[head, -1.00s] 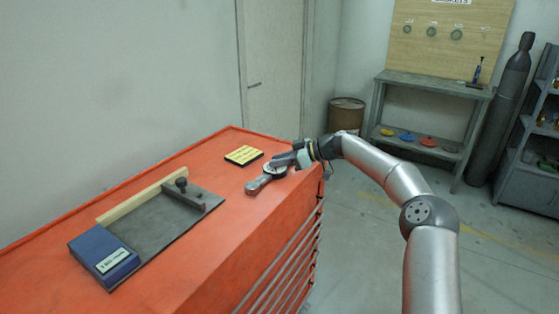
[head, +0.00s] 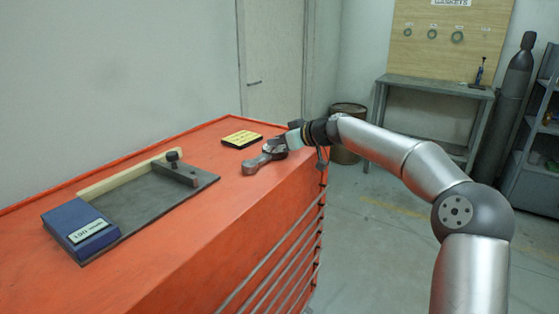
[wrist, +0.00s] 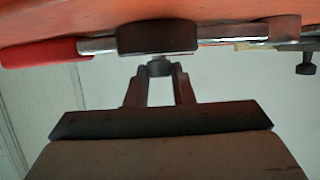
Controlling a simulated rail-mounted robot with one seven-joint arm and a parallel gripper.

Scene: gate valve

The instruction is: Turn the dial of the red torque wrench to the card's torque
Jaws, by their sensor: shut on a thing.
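The torque wrench lies on the orange cabinet top. In the head view its grey head end (head: 257,163) points toward the front left. In the wrist view its red handle (wrist: 45,52) is at the left, its dark round body (wrist: 158,37) in the middle. My gripper (wrist: 160,70) is shut on the small grey dial knob (wrist: 159,66) at that body. In the head view my gripper (head: 293,140) is at the wrench and hides its handle side. The yellow card (head: 242,139) lies just behind the wrench; its writing is too small to read. The dial's reading is not visible.
A dark plate (head: 150,205) with a wooden strip (head: 125,177), a post and a blue box (head: 82,230) lies to the left; the box's label seems to read 150. The cabinet top between plate and wrench is clear. A bench (head: 437,88) stands at the back.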

